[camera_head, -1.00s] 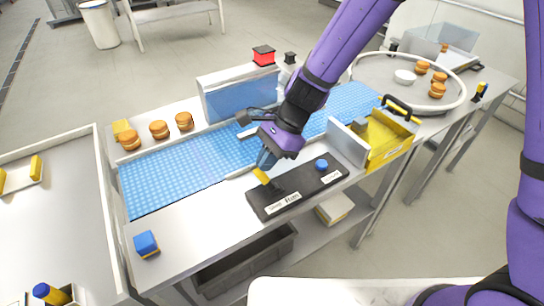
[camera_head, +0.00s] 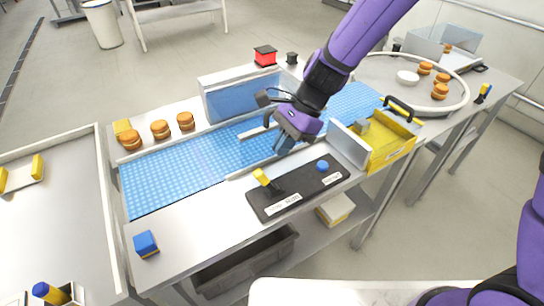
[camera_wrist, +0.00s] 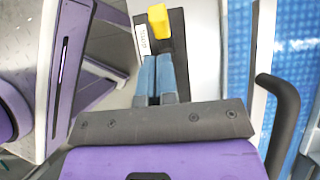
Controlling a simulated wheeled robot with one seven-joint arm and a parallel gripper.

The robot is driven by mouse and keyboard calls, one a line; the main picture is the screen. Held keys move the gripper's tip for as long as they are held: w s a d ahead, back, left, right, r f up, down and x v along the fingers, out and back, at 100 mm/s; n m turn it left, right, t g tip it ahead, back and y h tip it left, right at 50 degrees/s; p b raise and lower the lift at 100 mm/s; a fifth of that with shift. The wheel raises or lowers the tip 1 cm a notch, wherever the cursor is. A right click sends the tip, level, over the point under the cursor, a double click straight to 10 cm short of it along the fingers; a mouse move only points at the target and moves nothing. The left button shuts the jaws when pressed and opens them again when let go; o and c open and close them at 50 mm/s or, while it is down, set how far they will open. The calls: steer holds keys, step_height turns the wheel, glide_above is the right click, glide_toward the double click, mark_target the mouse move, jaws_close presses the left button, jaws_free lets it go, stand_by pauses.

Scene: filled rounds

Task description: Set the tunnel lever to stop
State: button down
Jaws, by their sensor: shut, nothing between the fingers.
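The lever with a yellow handle (camera_head: 261,177) stands on a black control panel (camera_head: 300,190) at the front edge of the conveyor table. Its handle leans to the left and back in the head view. White labels lie on the panel, too small to read surely. My gripper (camera_head: 279,152) is shut and empty, above the belt edge, behind and right of the lever, apart from it. In the wrist view my blue fingertips (camera_wrist: 157,62) are together, with the yellow handle (camera_wrist: 159,22) just beyond them and a label beside it.
A blue button (camera_head: 322,166) sits on the panel's right part. A yellow tray (camera_head: 390,150) stands right of the panel. A blue-topped block (camera_head: 146,243) lies front left. Several filled rounds (camera_head: 160,129) lie behind the belt.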

steer(key=s+a+r+v, duration=0.1)
steer(key=v, duration=0.7)
steer(key=shift+r, duration=0.15)
steer(key=shift+a, duration=0.1)
steer(key=s+d+r+n+t+h, duration=0.1)
steer(key=s+d+r+n+t, duration=0.15)
steer(key=d+r, duration=0.45)
steer(key=s+d+r+n+t+h, duration=0.1)
steer(key=s+d+r+n+t, duration=0.25)
steer(key=d, duration=0.55)
steer(key=s+d+r+n+t+h, duration=0.2)
steer(key=s+d+r+n, duration=0.3)
steer(key=s+d, duration=0.6)
steer(key=shift+d+t+h, duration=0.4)
steer(key=shift+d+h, duration=0.15)
steer(key=shift+h, duration=0.15)
steer(key=shift+r, duration=0.1)
